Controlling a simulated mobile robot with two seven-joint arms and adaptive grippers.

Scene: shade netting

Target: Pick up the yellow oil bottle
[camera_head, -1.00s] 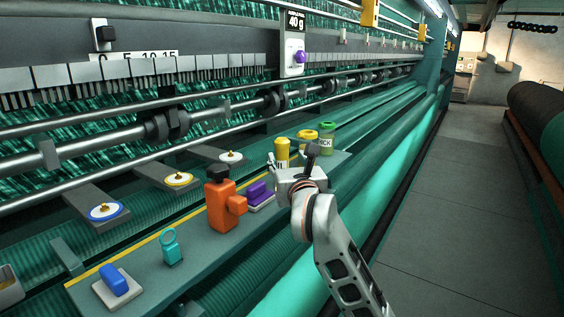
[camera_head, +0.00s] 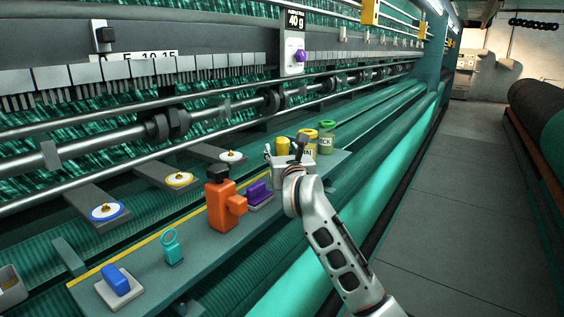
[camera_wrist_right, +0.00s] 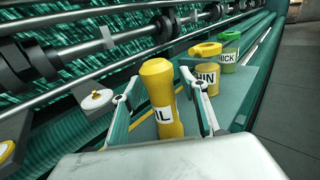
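The yellow oil bottle (camera_wrist_right: 160,72) stands upright with a white label ending in "IL". My right gripper (camera_wrist_right: 158,92) is open, with one finger on each side of the bottle and small gaps showing. In the head view the bottle (camera_head: 282,146) shows only its upper part behind my right gripper (camera_head: 284,158), which hides the rest. My left gripper is not in view.
Beyond the bottle stand a yellow container labelled "IN" (camera_wrist_right: 207,78) and a green-lidded one (camera_wrist_right: 229,60). Nearer on the shelf are a purple block (camera_head: 259,193), an orange bottle (camera_head: 222,208), a teal ringed item (camera_head: 173,248) and a blue block (camera_head: 115,280).

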